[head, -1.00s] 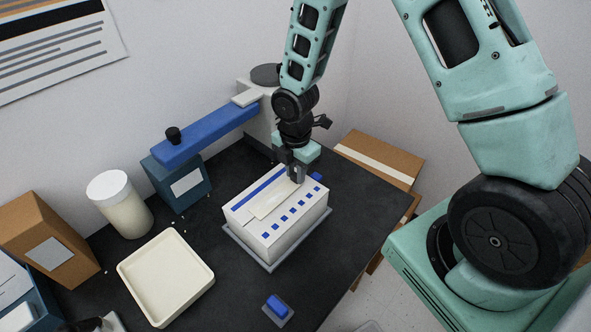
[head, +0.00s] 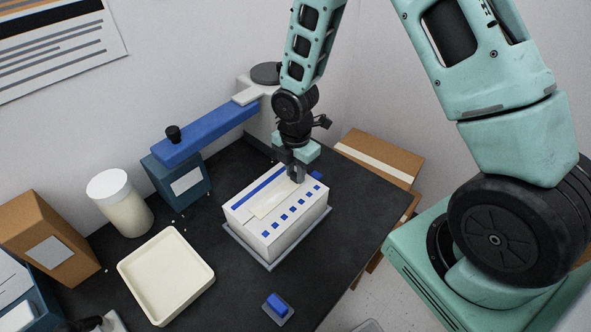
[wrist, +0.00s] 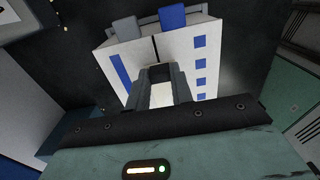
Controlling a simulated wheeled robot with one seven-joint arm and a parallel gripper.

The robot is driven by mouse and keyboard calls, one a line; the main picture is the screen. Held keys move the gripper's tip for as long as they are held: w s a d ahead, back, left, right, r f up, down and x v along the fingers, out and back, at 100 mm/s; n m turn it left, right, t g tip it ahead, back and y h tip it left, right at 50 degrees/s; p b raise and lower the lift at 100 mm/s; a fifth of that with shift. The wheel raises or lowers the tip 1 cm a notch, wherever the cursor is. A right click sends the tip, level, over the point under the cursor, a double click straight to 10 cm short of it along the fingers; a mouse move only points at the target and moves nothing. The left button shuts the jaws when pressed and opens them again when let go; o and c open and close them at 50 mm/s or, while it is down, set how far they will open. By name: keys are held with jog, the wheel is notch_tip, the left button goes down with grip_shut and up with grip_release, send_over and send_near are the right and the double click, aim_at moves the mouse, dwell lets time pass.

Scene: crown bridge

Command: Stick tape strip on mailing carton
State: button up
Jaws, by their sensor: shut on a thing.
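The white mailing carton (head: 262,236) has a blue stripe and a row of blue squares on top. It sits on a grey base (head: 270,267) on the dark table. A pale cream tape strip (head: 268,205) lies lengthwise along the middle of its top, appearing flat. My gripper (head: 297,178) is at the strip's far right end, low over the carton top, and shut on the strip. In the wrist view my gripper's fingers (wrist: 159,75) point at the white carton (wrist: 198,45), with a pale surface (wrist: 160,96) between them. The exact grip is hard to see.
A blue arm (head: 205,137) on a grey post stands behind the carton. A cream tray (head: 207,283), a lidded jar (head: 128,215) and a brown box (head: 45,235) are to the left. A small blue block (head: 277,304) lies in front. Table right of the carton is clear.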

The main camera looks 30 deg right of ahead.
jog(key=shift+f, duration=0.1)
jog(key=o, duration=0.9)
